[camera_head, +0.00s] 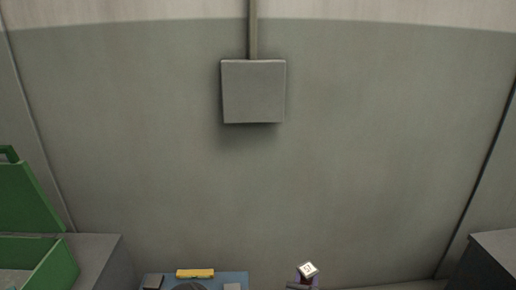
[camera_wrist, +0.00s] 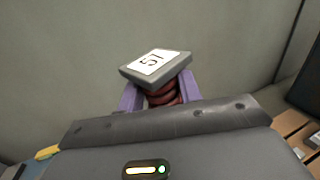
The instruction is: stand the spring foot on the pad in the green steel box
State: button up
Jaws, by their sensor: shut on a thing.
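In the head view the spring foot (camera_head: 308,269) is at the bottom edge, right of centre, held in front of the wall. The green steel box (camera_head: 55,268) is at the lower left of the head view with its lid raised, far left of my gripper. The pad cannot be made out; most of the box's inside is cut off.
A grey surface (camera_head: 95,248) lies beside the box. A grey block (camera_head: 495,250) stands at the right edge. A blue thing with a yellow bar (camera_head: 195,273) is at the bottom, left of centre. A grey wall box (camera_head: 253,91) hangs high. Brown slats (camera_wrist: 290,125) show at the wrist view's right.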

notch_tip(320, 180, up, 25)
jog(key=s+n+y+p, duration=0.2)
jog(key=n+y+p, duration=0.1)
jog(key=p, duration=2.8)
jog(key=shift+r+y+p, duration=0.2)
jog(key=shift+y+p, duration=0.1)
jog(key=shift+y, duration=0.6)
jog(key=shift+d, duration=0.1)
